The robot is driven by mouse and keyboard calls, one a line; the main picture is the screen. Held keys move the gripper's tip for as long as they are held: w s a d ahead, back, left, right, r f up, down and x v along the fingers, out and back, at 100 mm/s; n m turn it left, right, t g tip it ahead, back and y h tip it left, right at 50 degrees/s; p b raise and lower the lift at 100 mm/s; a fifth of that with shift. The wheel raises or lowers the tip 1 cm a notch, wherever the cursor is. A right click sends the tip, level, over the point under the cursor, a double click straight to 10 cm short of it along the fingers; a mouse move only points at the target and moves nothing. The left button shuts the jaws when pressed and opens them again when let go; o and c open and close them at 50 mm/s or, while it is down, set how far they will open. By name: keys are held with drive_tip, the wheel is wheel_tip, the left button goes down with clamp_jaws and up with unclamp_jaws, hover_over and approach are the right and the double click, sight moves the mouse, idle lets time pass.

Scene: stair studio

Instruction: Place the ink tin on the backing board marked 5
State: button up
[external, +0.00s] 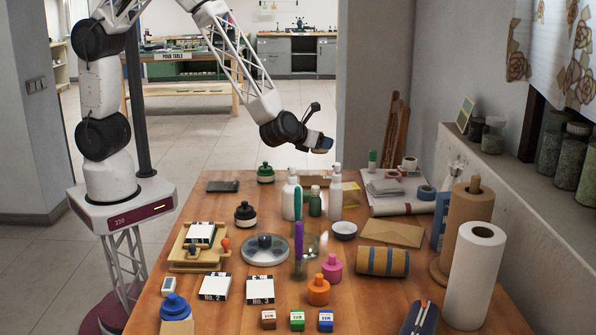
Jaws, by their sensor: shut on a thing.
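My gripper (320,146) is above the far end of the wooden table, well clear of its top. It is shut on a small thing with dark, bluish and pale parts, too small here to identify. I cannot tell whether it is the ink tin. Two black-and-white cards on the table are marked No. 2 (214,288) and No. 3 (260,290). A third card (201,234) lies on a wooden tray, its number not readable. I cannot make out a board marked 5.
Bottles (292,197), a round grey dish (265,250), coloured knobbed jars (318,290) and small labelled boxes (297,320) crowd the table (205,206). Paper rolls (474,275) stand at the right. A dark flat pad (222,186) lies at the far left. The table's far left has some bare wood.

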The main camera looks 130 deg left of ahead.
drive_tip(key=shift+f, duration=0.1)
hover_over(319, 181)
drive_tip(key=shift+s+a+f, duration=0.1)
drive_tip(key=shift+f, duration=1.45)
drive_tip(key=shift+s+a+f, duration=0.1)
drive_tip(key=shift+f, duration=1.4)
drive_tip(key=shift+f, duration=1.85)
drive_tip(key=shift+f, duration=0.15)
drive_tip(key=o, duration=1.2)
drive_tip(key=shift+c, duration=0.2)
drive_tip(key=shift+v, duration=6.1)
